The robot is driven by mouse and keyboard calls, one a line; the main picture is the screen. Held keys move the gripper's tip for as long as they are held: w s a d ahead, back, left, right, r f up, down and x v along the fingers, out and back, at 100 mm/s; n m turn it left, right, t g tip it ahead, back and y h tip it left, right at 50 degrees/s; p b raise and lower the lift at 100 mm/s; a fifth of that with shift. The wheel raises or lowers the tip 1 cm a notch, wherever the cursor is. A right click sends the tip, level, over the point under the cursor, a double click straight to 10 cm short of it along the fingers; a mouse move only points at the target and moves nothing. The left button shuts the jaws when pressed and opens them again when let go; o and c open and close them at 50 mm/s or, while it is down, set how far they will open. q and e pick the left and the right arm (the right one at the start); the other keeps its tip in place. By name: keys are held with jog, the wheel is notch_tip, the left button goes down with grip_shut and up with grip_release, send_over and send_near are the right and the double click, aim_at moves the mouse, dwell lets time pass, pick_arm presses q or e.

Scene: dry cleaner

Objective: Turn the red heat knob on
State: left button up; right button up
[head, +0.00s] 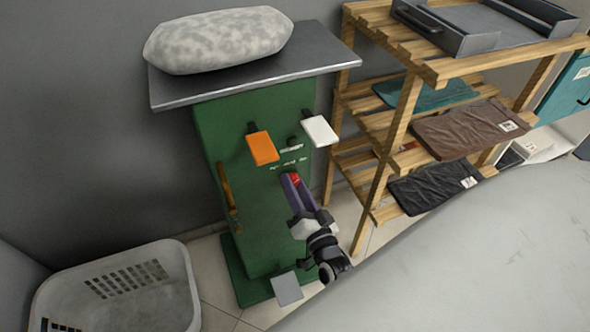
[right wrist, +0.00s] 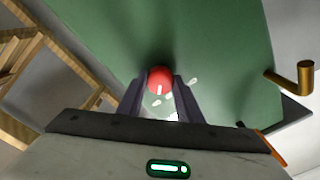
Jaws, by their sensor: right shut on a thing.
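The red heat knob (right wrist: 160,80) is on the front of the green press cabinet (head: 240,190). In the right wrist view it is round with a short white mark and sits between the two fingertips. In the head view only a bit of the red knob (head: 295,179) shows. My right gripper (head: 293,184) has its purple-grey fingers shut on the knob, one on each side; it also shows in the right wrist view (right wrist: 160,88). White markings lie on the green panel close to the knob. My left gripper is not in view.
An orange lever pad (head: 262,148) and a white lever pad (head: 320,130) jut out above the knob. A brass handle (head: 228,195) is on the cabinet's left. A wooden shelf (head: 398,125) stands right, a grey basket (head: 180,270) lower left.

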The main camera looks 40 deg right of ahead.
jog(key=shift+f+m, duration=0.1)
jog(key=shift+m, duration=0.2)
jog(key=o, duration=1)
jog(key=shift+o, duration=0.2)
jog(key=v, duration=1)
jog(key=shift+s, duration=0.2)
jog(key=shift+a, duration=0.15)
jog(key=s+a+f+n+g+y, duration=0.25)
jog(key=a+n+g+y, duration=0.3)
jog(key=a+n, duration=0.4)
jog(key=s+a+f+n+g+y, duration=0.1)
jog(key=s+a+f+n+g, duration=0.2)
jog(key=s, duration=0.4)
jog(key=shift+n+g, duration=0.65)
jog(key=shift+n, duration=0.2)
